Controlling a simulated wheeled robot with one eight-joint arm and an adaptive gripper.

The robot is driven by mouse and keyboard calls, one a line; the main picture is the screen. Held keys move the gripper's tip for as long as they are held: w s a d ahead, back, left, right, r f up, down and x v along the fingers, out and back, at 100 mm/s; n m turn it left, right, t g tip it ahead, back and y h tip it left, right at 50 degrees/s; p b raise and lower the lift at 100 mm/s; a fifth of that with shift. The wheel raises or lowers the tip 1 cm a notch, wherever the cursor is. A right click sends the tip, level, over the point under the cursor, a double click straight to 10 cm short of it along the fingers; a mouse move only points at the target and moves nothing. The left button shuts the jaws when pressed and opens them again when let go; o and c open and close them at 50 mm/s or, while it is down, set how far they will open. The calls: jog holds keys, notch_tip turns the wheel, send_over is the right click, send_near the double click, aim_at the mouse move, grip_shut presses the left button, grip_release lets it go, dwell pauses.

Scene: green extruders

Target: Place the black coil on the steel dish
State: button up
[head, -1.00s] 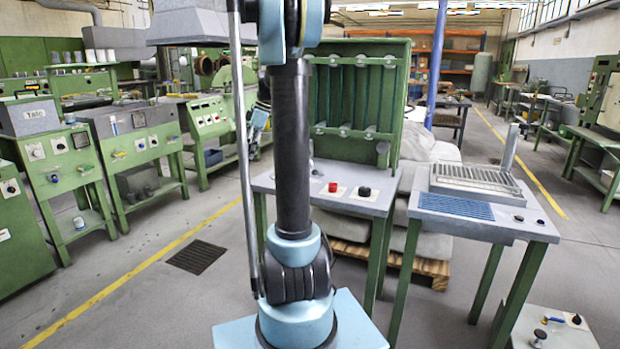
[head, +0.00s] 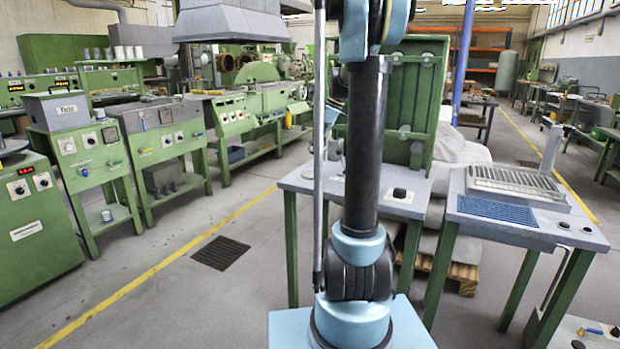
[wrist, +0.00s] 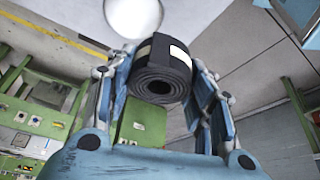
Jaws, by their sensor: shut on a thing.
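The black coil (wrist: 163,72) is a rolled dark strip with a pale label, its spiral end facing the wrist camera. My gripper (wrist: 166,88) is shut on it, with blue fingers on both sides. The gripper and coil are out of the head view, where my arm rises past the top edge. A grey, round, dish-like thing (head: 10,147) is cut off at the left edge of the head view, on top of a green cabinet. It may be the steel dish; I cannot tell for sure.
The green cabinet (head: 38,222) has a red display. Green machines (head: 168,150) stand along the left. A grey table (head: 300,180) with a black knob stands behind my arm, and another table (head: 545,226) with a grille is at right. Open floor (head: 150,270) lies at left.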

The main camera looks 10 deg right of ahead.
jog(key=w+f+m+t, duration=0.1)
jog(key=w+f+m, duration=0.1)
jog(key=w+m, duration=0.3)
jog(key=shift+n+h, duration=0.3)
jog(key=shift+n, duration=0.3)
jog(key=shift+w+a+f, duration=0.1)
jog(key=shift+w+f, duration=0.05)
jog(key=shift+f, duration=1.35)
jog(key=shift+w+a+f, duration=0.15)
jog(key=shift+w+f, duration=0.05)
jog(key=shift+f, duration=1.35)
jog(key=shift+w+a+f, duration=0.1)
jog(key=shift+w+f, duration=0.05)
jog(key=shift+f, duration=1.35)
jog(key=o, duration=1.1)
jog(key=shift+f, duration=0.1)
jog(key=shift+o, duration=0.2)
